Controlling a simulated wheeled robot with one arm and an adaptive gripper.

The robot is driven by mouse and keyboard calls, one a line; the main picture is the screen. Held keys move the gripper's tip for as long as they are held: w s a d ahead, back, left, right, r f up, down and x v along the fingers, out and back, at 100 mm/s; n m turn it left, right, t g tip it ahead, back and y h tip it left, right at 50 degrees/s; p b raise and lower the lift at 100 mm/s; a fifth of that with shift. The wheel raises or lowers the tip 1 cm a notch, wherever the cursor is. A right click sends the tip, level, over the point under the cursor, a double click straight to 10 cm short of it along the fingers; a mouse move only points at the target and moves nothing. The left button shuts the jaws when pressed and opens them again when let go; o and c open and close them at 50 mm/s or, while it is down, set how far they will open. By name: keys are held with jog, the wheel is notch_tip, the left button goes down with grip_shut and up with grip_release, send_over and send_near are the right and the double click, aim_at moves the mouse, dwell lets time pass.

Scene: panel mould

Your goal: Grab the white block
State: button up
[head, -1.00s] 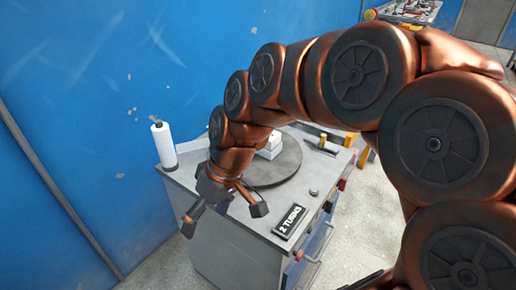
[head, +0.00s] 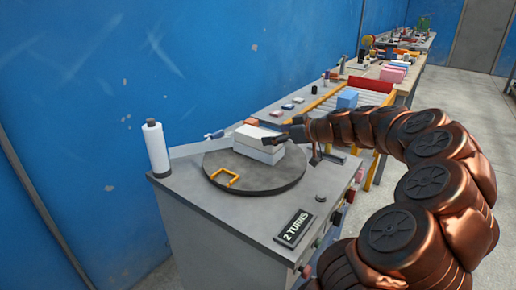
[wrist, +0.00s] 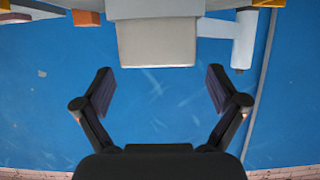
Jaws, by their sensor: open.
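The white block (head: 258,143) sits on the dark round turntable (head: 262,186) on the grey cabinet top. It looks like two stacked layers. My gripper (head: 299,134) is at the block's right end in the head view, partly hidden by its own wrist; I cannot tell if it touches. In the wrist view my gripper (wrist: 160,88) has its two fingers wide apart with nothing between the tips. The block (wrist: 156,42) shows above the gap between them, narrower than the gap.
A yellow bracket (head: 227,177) lies on the turntable's front left. A white bottle (head: 156,148) stands at the cabinet's left corner beside the blue wall. A "2 TURNS" sign (head: 295,228) lies at the front. A conveyor with a blue box (head: 347,98) is behind.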

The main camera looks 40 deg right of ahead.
aim_at(261, 134)
jog(key=shift+r+x, duration=0.15)
jog(key=shift+x, duration=1.6)
jog(key=shift+r+x, duration=0.1)
jog(key=shift+x, duration=1.6)
jog(key=shift+w, duration=0.1)
jog(key=shift+c, duration=0.3)
grip_shut()
